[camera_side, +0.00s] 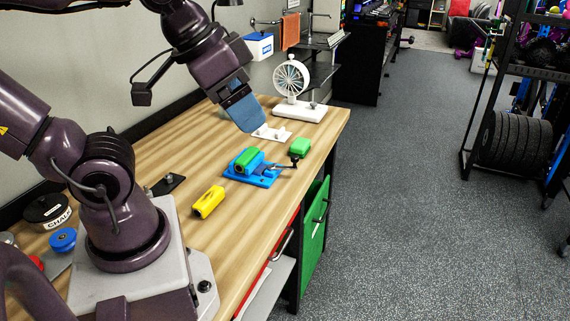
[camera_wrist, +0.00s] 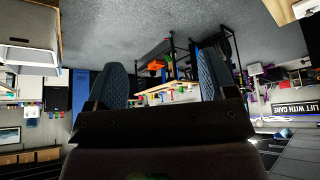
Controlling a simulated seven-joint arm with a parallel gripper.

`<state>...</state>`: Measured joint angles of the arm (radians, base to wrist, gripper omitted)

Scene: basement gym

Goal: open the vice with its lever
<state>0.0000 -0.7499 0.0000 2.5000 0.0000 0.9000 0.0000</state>
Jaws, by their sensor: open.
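The blue vice (camera_side: 262,180) sits on the wooden bench, with a green piece (camera_side: 246,158) between or on its jaws; I cannot tell how tightly it is held. Its lever (camera_side: 284,167) is a thin dark rod reaching right to a dark knob (camera_side: 294,160) near the bench's right edge. My gripper (camera_side: 248,128) is above the bench, beyond the vice in the side view, apart from the vice and lever. In the wrist view its two blue fingers stand wide apart with nothing between them (camera_wrist: 161,80). The vice does not clearly show in the wrist view.
A green block (camera_side: 300,146) lies just beyond the lever knob. A yellow block (camera_side: 208,202) lies nearer my base. A white plate with knobs (camera_side: 279,136) is by my fingertips, and a white fan-like wheel on a base (camera_side: 299,111) stands farther back. A black plate (camera_side: 168,184) lies left.

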